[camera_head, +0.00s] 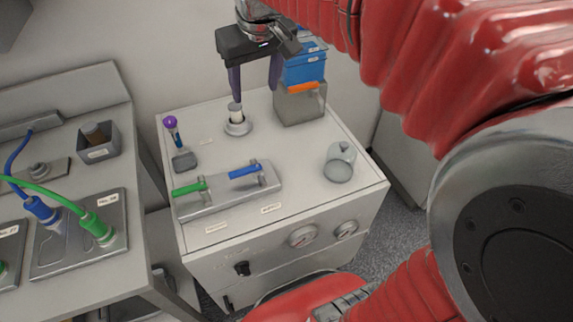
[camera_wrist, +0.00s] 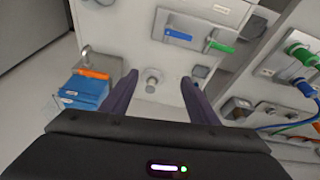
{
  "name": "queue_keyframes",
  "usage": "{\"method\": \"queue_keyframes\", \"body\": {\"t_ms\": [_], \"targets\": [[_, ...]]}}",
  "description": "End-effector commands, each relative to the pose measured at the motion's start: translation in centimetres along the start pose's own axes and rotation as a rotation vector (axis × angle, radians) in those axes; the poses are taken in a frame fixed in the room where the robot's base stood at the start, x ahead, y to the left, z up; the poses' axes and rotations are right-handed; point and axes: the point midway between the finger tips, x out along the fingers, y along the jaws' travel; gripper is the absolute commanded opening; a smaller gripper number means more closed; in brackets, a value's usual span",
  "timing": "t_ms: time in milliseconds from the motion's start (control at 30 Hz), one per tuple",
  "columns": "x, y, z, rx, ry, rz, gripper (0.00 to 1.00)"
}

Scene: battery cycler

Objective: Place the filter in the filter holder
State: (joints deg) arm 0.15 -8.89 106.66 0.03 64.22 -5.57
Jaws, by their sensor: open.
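A small white cylinder, which looks like the filter (camera_head: 235,112), stands upright in a round grey metal holder (camera_head: 238,128) on the bench top. In the wrist view the filter (camera_wrist: 152,74) shows between my fingers, near the fingertips. My gripper (camera_head: 255,93) is open and empty, with its dark purple fingers pointing down. In the head view the left fingertip is just above the filter and the right one is off to its right. I cannot tell how deep the filter sits in the holder.

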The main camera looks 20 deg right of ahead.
Motion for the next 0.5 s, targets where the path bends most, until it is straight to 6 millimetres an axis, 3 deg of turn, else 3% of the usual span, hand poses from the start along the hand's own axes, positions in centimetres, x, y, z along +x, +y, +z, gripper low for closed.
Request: {"method": "queue_keyframes", "body": {"t_ms": [200,500], "targets": [[-0.9,-0.5,5.3,0.024,0.049,0.004,0.55],[-0.3,-1.2,12.5,0.059,0.113,0.007,0.55]]}}
